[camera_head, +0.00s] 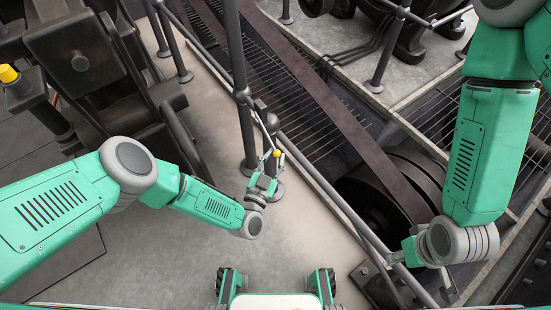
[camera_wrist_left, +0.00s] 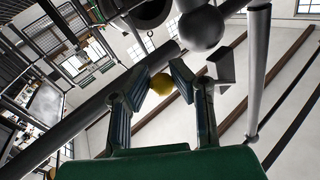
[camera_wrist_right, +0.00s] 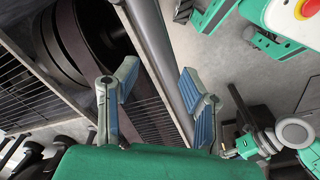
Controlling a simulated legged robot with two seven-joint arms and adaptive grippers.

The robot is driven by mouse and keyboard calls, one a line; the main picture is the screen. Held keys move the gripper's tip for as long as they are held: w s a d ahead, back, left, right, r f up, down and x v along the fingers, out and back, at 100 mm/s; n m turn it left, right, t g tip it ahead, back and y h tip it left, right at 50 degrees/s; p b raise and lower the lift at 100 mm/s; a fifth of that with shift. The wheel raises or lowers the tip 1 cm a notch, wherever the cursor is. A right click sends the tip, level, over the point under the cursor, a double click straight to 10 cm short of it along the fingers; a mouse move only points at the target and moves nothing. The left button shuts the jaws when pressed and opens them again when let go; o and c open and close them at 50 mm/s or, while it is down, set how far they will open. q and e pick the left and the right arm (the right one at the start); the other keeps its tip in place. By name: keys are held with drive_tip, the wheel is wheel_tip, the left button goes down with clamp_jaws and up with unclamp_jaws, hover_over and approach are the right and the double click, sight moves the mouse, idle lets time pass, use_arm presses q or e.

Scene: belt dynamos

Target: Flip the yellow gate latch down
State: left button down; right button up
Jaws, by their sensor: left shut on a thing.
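The yellow gate latch knob (camera_head: 277,153) shows as a small ball by the dark upright post and railing near the middle of the head view. My left gripper (camera_head: 272,165) is at the knob, shut on the latch. In the left wrist view the yellow knob (camera_wrist_left: 161,84) sits between the fingertips, with grey metal parts close behind it. The latch's arm is mostly hidden by the fingers. My right gripper (camera_head: 420,276) is far to the right, by the belt wheel. In the right wrist view (camera_wrist_right: 157,80) its fingers are apart, with nothing between them.
A dark belt (camera_head: 345,125) runs over a large wheel (camera_head: 375,205) behind the railing (camera_head: 325,190). A dark machine (camera_head: 95,60) stands at the left, with a yellow-capped post (camera_head: 8,74) beside it. Pale floor (camera_head: 220,110) lies open around the left gripper.

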use_arm(q)
drive_tip(key=shift+a+f, duration=0.15)
drive_tip(key=shift+a, duration=0.1)
use_arm(e)
drive_tip(key=shift+d+f, duration=0.15)
drive_tip(key=shift+d, duration=0.05)
use_arm(q)
drive_tip(key=c, duration=1.4)
unclamp_jaws()
drive_tip(key=shift+o, duration=0.2)
drive_tip(key=shift+a, duration=0.1)
use_arm(e)
drive_tip(key=shift+a, duration=0.15)
drive_tip(key=shift+a, duration=0.1)
drive_tip(key=shift+s, duration=0.1)
use_arm(q)
drive_tip(key=v, duration=1.2)
drive_tip(key=shift+f, duration=0.1)
